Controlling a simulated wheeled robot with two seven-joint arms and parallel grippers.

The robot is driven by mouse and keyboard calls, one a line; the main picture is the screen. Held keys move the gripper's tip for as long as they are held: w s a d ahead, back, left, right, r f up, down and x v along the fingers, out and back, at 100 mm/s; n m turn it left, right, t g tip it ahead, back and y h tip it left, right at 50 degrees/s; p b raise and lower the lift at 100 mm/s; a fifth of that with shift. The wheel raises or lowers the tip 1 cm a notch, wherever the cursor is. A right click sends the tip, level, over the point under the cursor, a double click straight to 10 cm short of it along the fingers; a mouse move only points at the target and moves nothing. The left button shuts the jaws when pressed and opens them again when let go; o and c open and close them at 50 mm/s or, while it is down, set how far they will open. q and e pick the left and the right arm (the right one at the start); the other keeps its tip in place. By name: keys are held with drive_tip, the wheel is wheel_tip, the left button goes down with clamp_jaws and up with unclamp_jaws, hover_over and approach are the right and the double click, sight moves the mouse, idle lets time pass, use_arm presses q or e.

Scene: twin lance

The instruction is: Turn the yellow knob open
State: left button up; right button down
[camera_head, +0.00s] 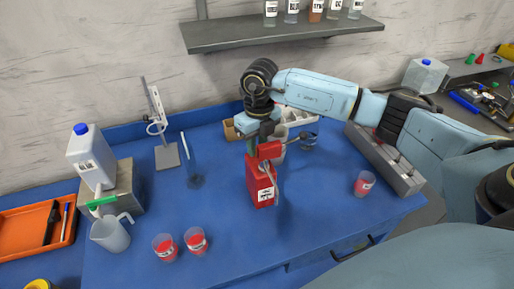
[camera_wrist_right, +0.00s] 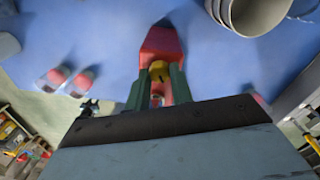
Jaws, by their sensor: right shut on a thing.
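A red box with a white label (camera_head: 261,183) stands upright on the blue table, with a red upper part (camera_head: 268,150). In the right wrist view its red body (camera_wrist_right: 161,43) lies ahead of the fingers. The yellow knob (camera_wrist_right: 158,68) shows there between the two dark green fingers. My right gripper (camera_wrist_right: 159,78) is shut on the knob. In the head view the right gripper (camera_head: 262,142) comes down from above onto the box's top, and the knob is hidden. My left gripper is not in view.
Red-filled beakers (camera_head: 195,240) stand front left, and another (camera_head: 363,183) to the right. A glass cylinder (camera_head: 194,172) and a stand (camera_head: 166,154) are left of the box. A grey jug (camera_head: 110,234) is farther left. A shelf (camera_head: 285,34) hangs above. Table around the box's front is clear.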

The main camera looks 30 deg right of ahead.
drive_tip(key=n+b, duration=0.3)
drive_tip(key=n, duration=0.3)
drive_tip(key=n+b, duration=0.3)
drive_tip(key=n, duration=0.3)
drive_tip(key=shift+w, duration=0.1)
idle(0.4)
drive_tip(key=c, duration=1.2)
unclamp_jaws()
wheel_tip(320, 180, up, 14)
drive_tip(key=shift+w+f, duration=0.25)
